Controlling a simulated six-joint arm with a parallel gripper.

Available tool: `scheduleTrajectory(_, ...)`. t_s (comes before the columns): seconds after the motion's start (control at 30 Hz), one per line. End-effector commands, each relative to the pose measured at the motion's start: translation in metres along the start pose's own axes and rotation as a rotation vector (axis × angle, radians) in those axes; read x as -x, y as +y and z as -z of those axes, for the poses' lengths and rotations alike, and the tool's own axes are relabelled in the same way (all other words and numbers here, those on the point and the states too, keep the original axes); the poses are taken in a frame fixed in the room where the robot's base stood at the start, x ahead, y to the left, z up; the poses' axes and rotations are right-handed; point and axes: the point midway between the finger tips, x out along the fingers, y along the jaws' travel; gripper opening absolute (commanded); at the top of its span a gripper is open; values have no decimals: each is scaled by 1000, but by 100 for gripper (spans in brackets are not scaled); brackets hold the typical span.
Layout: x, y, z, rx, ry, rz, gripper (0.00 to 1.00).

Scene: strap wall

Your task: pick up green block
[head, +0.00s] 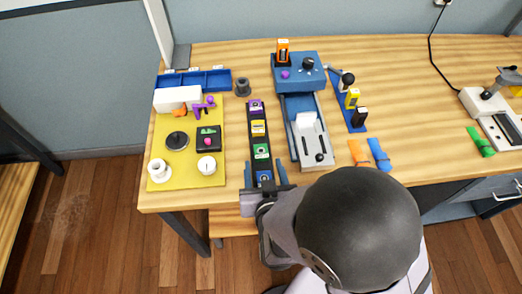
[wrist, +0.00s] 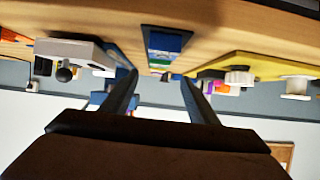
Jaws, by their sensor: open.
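A green block (head: 261,152) with a pale round mark sits in a dark upright-running rail (head: 260,136), between a yellow block (head: 258,128) and a blue block (head: 264,177). My gripper (head: 264,189) is at the near end of the rail, close to the blue block and nearer the table's front edge than the green block. In the wrist view the two fingers (wrist: 159,76) are spread apart with nothing between them. The coloured rail (wrist: 165,42) shows beyond them, seen at a low angle, with a small green patch on it.
A yellow board (head: 187,176) with several fittings lies left of the rail. A grey-and-blue slide fixture (head: 309,138) stands close on its right. An orange strap (head: 358,152), a blue strap (head: 380,156) and a green strap-like piece (head: 481,142) lie farther right.

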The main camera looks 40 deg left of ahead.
Motion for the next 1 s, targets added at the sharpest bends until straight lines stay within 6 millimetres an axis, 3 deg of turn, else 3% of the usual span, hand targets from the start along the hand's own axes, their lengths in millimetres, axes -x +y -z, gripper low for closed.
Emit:
scheduleTrajectory(0.67, -24, 0, -2, 15, 2, -4, 54)
scheduleTrajectory(1.0, -57, 2, -2, 13, 2, -4, 54)
